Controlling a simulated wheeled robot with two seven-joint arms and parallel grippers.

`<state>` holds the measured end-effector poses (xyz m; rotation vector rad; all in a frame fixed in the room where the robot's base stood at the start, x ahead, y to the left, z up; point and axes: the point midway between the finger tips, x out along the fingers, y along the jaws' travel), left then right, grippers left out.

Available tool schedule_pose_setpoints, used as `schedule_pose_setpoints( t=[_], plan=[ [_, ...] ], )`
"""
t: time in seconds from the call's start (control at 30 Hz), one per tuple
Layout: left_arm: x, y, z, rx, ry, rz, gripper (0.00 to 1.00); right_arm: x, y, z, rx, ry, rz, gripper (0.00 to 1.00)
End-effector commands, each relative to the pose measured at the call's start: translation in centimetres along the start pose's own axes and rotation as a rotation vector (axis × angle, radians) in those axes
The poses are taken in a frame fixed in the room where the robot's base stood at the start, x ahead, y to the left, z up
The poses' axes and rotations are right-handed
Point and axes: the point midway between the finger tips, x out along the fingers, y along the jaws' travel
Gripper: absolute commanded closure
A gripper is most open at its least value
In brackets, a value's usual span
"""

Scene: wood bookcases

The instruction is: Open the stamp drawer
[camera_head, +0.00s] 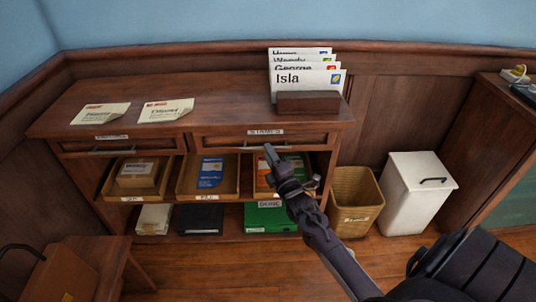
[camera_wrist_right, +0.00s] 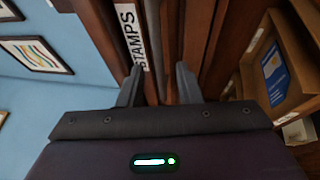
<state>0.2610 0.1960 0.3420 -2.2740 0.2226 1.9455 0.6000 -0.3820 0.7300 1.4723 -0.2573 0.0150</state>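The stamp drawer (camera_head: 225,143) is the right-hand drawer under the desk top, with a white STAMPS label and a thin bar handle (camera_head: 250,148). It looks shut. The STAMPS label also shows sideways in the right wrist view (camera_wrist_right: 132,36). My right gripper (camera_head: 271,155) is in front of the drawer, close to the handle's right part in the head view. Its two fingers (camera_wrist_right: 159,88) stand apart in the wrist view, pointing at the drawer front. My left gripper is not in view.
A second drawer (camera_head: 125,145) is to the left. Open trays, such as one with a blue packet (camera_head: 210,173), sit below. Envelopes stand in a wooden holder (camera_head: 308,103) on top. A wicker basket (camera_head: 353,205) and a white bin (camera_head: 416,193) stand to the right.

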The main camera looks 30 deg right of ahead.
Motion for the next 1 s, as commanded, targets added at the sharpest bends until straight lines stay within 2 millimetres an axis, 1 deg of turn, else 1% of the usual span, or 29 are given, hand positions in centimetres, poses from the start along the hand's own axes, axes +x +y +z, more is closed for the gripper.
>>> schedule_pose_setpoints(
  t=[0.1, 0.37, 0.47, 0.6, 0.63, 1.0],
  plan=[
    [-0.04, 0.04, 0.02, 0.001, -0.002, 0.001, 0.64, 0.8, -0.01, 0.02, 0.0, -0.001, 0.0, 0.68],
    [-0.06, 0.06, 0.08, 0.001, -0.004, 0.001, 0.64, 0.94, -0.04, 0.01, 0.0, 0.0, -0.001, 0.68],
    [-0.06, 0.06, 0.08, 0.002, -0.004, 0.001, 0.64, 0.93, -0.04, 0.01, 0.0, 0.0, -0.001, 0.79],
    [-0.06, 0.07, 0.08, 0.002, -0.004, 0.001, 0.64, 0.92, -0.05, 0.01, 0.0, 0.0, -0.001, 0.97],
    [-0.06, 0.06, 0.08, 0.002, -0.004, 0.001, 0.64, 0.92, -0.05, 0.01, 0.001, 0.0, -0.001, 1.0],
    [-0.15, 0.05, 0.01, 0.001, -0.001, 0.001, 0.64, 0.83, -0.04, -0.04, 0.001, 0.0, -0.002, 1.0]
  ],
)
